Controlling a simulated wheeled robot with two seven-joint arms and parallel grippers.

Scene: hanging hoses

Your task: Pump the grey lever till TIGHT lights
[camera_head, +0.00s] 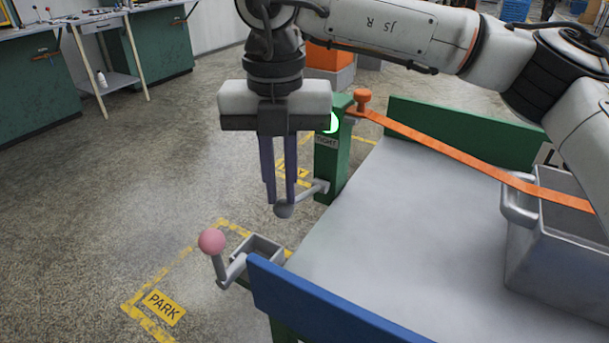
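The grey lever (308,197) sticks out low from the left side of a green post (330,170) and ends in a round grey knob (284,211). My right gripper (280,203) points down at the knob, its purple fingers close together with their tips at it. It looks shut on the knob, though the fingers partly hide the contact. The TIGHT label (326,142) is on the post, and the lamp (333,123) above it glows green, partly hidden by my gripper. My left gripper is not in view.
An orange strap (440,147) runs from the post across the grey bed (400,220) and over a grey metal box (560,250). A pink-knobbed lever (212,242) stands by the blue rail (320,305). The floor (120,200) at left is clear.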

